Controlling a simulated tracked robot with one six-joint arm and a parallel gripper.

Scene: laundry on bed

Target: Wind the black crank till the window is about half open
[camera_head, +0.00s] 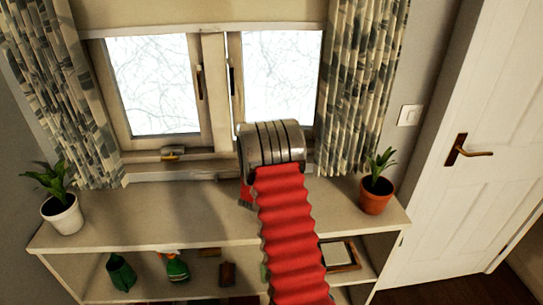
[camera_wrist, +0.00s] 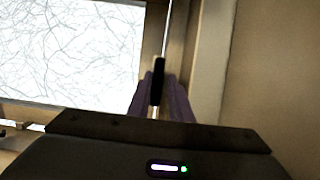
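The window has a left pane (camera_head: 152,84) and a right pane (camera_head: 281,77) in pale frames. In the wrist view a narrow black upright piece (camera_wrist: 158,75) stands between the tips of my gripper (camera_wrist: 160,95), in front of the frame. It may be the crank's grip, but its arm and pivot do not show clearly. The fingers lie close on both sides of it; I cannot tell whether they press on it. In the head view my metal wrist hides the fingertips and whatever is behind them. A small dark handle (camera_head: 232,80) shows on the middle frame.
A brass-coloured fitting (camera_head: 173,152) sits at the left sash's bottom. A white-potted plant (camera_head: 62,214) and a terracotta-potted plant (camera_head: 376,194) stand at the ends of the shelf top (camera_head: 160,222). Patterned curtains (camera_head: 362,85) hang at both sides. The shelf top left of my arm is clear.

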